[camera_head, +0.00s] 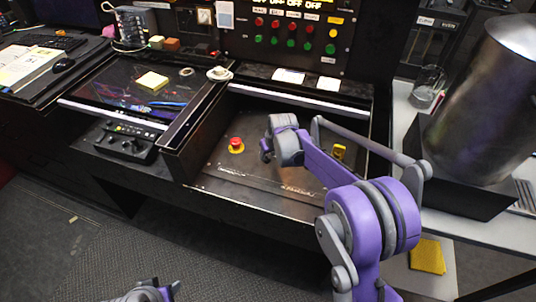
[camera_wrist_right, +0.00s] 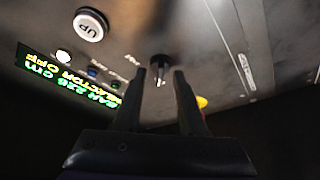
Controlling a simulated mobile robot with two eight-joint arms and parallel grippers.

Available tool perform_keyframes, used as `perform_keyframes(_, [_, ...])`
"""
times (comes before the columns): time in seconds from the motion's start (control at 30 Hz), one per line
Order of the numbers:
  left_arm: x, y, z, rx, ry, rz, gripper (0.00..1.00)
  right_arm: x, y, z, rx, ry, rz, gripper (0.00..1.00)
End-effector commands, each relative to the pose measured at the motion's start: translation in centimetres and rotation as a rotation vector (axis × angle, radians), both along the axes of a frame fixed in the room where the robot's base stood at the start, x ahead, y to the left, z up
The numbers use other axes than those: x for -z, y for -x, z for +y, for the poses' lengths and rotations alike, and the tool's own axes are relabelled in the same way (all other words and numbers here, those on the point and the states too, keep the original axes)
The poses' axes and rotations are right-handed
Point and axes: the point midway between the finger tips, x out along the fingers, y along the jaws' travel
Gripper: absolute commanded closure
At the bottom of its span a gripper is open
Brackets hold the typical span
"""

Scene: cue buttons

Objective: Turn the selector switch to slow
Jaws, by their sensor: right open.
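The selector switch (camera_wrist_right: 161,61) is a small dark knob with a pale pointer on the grey panel in the right wrist view. My right gripper (camera_wrist_right: 166,72) is open, with its two dark fingertips on either side of the knob; I cannot tell whether they touch it. Markings around the knob are too blurred to read. In the head view my right gripper (camera_head: 267,151) is over the sloping metal panel (camera_head: 222,165), and my wrist hides the knob. A purple and grey part of my left arm shows at the bottom edge; its jaws are not in view.
A red emergency button on a yellow base (camera_head: 236,146) stands left of my right gripper. A yellow piece (camera_head: 339,152) is to its right. In the wrist view, a white UP button (camera_wrist_right: 90,24) and a green lit display (camera_wrist_right: 70,78) are near the knob.

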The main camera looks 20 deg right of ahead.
Motion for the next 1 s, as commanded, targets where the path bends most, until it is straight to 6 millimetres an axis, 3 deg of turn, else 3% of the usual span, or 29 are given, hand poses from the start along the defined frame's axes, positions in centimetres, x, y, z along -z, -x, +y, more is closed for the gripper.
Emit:
perform_keyframes(0.23, [0.0,0.0,0.0,0.0,0.0,0.0,0.5,0.07,-0.04,0.01,0.0,0.0,0.0,0.59])
perform_keyframes(0.47, [0.0,0.0,0.0,0.0,0.0,0.0,0.5,0.05,-0.03,0.0,0.0,0.0,0.0,0.98])
perform_keyframes(0.5, [0.0,0.0,0.0,0.0,0.0,0.0,0.5,0.05,-0.03,0.0,0.0,0.0,0.0,1.0])
perform_keyframes(1.0, [0.01,0.01,0.0,0.0,0.0,0.0,0.5,0.03,-0.01,0.06,0.035,0.0,0.0,1.0])
